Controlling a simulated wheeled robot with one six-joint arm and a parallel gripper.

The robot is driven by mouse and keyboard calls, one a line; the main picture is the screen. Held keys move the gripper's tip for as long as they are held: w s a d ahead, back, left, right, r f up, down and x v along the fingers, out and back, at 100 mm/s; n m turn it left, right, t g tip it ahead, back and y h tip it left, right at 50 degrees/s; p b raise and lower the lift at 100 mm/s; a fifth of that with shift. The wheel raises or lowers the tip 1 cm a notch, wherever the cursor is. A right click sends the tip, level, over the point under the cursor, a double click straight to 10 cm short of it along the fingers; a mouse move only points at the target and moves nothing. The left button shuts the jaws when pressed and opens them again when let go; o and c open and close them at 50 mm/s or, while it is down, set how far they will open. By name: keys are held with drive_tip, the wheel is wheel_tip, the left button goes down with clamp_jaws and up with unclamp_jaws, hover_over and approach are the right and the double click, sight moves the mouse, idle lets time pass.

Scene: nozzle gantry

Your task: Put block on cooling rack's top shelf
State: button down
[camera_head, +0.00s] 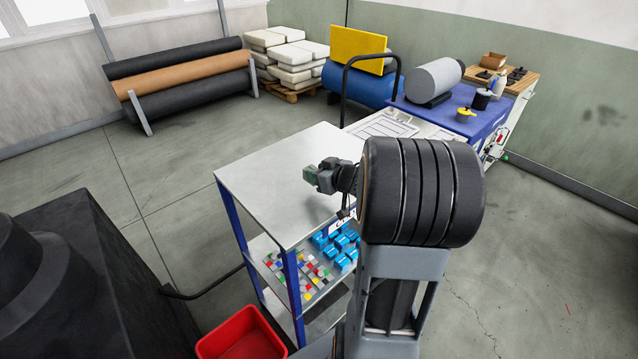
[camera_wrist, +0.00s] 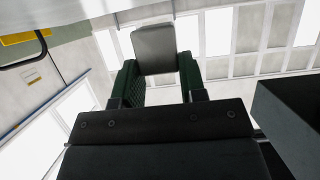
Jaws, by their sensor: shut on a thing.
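My gripper (camera_head: 312,177) is over the silver top shelf of the rack (camera_head: 285,165) in the head view, near its right part. In the wrist view my gripper (camera_wrist: 157,82) is shut on a grey block (camera_wrist: 155,50), held between two dark green pads. The block is small and partly hidden by the gripper in the head view. The height between the block and the shelf is hard to tell. The rack has blue posts, and its top shelf is bare.
Lower shelves hold blue blocks (camera_head: 345,243) and several small coloured pieces (camera_head: 305,275). A red bin (camera_head: 245,335) stands at the rack's foot. A blue-topped bench (camera_head: 445,115) with a grey cylinder (camera_head: 433,79) stands behind. Open floor lies to the left and right.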

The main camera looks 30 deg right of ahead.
drive_tip(key=f, duration=0.2)
drive_tip(key=shift+w+d+f+b, duration=0.2)
drive_tip(key=shift+d+f+b, duration=0.1)
drive_tip(key=shift+f, duration=0.5)
drive_tip(key=shift+f, duration=0.2)
drive_tip(key=c, duration=0.7)
unclamp_jaws()
drive_tip(key=shift+s, duration=0.1)
